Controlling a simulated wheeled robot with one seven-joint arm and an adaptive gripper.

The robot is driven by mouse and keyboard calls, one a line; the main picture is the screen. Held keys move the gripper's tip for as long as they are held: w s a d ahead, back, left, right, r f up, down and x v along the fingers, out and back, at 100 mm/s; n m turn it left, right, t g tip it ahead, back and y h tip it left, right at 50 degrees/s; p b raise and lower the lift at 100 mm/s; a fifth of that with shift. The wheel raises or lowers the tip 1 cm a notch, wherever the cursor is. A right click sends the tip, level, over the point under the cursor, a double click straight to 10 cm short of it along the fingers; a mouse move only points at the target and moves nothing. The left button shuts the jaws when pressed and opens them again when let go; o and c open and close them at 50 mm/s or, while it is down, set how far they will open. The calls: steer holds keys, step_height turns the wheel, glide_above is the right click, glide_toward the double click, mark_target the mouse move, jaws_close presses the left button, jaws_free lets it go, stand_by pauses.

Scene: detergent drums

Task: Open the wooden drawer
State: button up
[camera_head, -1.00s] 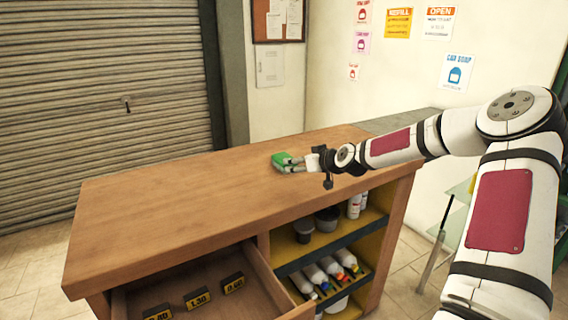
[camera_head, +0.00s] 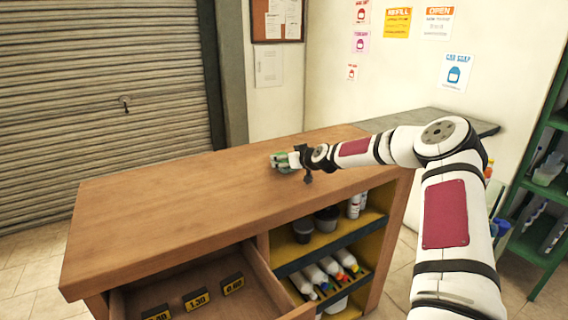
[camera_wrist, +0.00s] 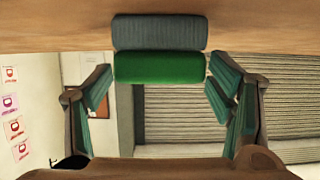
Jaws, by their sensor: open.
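The wooden drawer (camera_head: 264,274) is in the lower part of the head view. It stands pulled out from the wooden counter (camera_head: 190,200), its inside showing, with its front partly cut off by the bottom edge. Several black and yellow number tags (camera_head: 197,299) are in it. My gripper (camera_head: 284,161) is above the countertop, well away from the drawer, at a green and grey sponge (camera_head: 275,158). In the wrist view my gripper (camera_wrist: 162,95) is open, with one finger toward each side of the sponge (camera_wrist: 158,67). Whether they touch it is unclear.
Open shelves (camera_head: 325,250) right of the drawer hold bottles and dark tubs. A green rack (camera_head: 540,190) stands at the far right. A roller shutter (camera_head: 100,90) is behind the counter. Most of the countertop is clear.

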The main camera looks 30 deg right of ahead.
steer(key=shift+x, duration=1.2)
steer(key=c, duration=1.3)
steer(key=shift+r, duration=0.15)
steer(key=shift+c, duration=0.2)
